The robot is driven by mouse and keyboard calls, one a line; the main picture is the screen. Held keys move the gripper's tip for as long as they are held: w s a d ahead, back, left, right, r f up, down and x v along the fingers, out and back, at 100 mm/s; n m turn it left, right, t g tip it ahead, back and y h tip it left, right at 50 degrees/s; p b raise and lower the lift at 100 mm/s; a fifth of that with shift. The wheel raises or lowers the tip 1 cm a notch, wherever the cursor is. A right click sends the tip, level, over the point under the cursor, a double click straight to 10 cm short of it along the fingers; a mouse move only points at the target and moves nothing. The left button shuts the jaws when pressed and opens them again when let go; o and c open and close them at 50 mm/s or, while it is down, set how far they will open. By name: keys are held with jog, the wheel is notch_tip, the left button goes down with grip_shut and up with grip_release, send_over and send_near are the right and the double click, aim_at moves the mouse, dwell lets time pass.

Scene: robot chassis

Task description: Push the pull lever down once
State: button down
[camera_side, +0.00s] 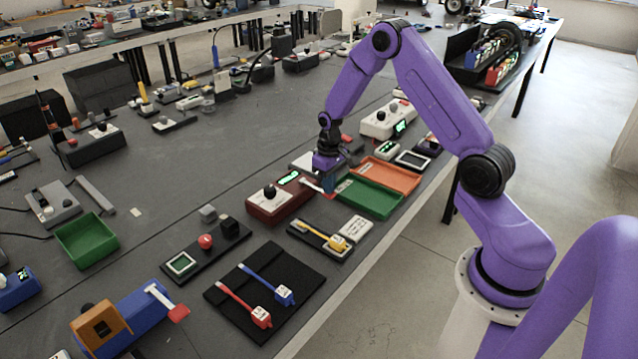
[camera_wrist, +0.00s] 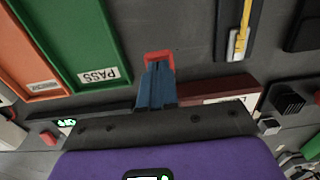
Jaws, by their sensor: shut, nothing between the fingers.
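My gripper (camera_side: 338,180) is shut, its blue fingers pointing down. It is at a red-tipped white lever (camera_side: 313,184) beside the dark red box. In the wrist view, the closed fingers (camera_wrist: 157,68) overlap the red lever tip (camera_wrist: 158,54), which shows around their ends. I cannot tell whether they touch it. A similar white lever with a red handle (camera_side: 179,313) sticks out from a blue box at the lower left of the side view, far from my gripper.
The dark red box (camera_side: 262,208) with a black knob stands left of my gripper. A green tray (camera_side: 376,202) marked PASS and an orange tray (camera_side: 399,181) lie close on the right. A board with a yellow-plugged cable (camera_side: 337,243) lies in front.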

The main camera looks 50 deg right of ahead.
jog(key=shift+r, duration=2.05)
jog(key=shift+a+r, duration=0.2)
jog(key=shift+a, duration=0.1)
jog(key=s+a+r+n, duration=0.3)
jog(key=s+a+r, duration=0.25)
jog(key=a, duration=0.35)
jog(key=s+a+r+n, duration=0.3)
jog(key=s+a+r, duration=0.2)
jog(key=s+a, duration=0.25)
jog(key=s+a+r+n, duration=0.1)
jog(key=s+r+n, duration=0.1)
jog(key=s, duration=0.7)
jog(key=s+a+r+n, duration=0.1)
jog(key=s+n, duration=0.3)
jog(key=s, duration=0.6)
jog(key=shift+a+r+n, duration=0.3)
jog(key=shift+a+r, duration=0.05)
jog(key=shift+r, duration=0.3)
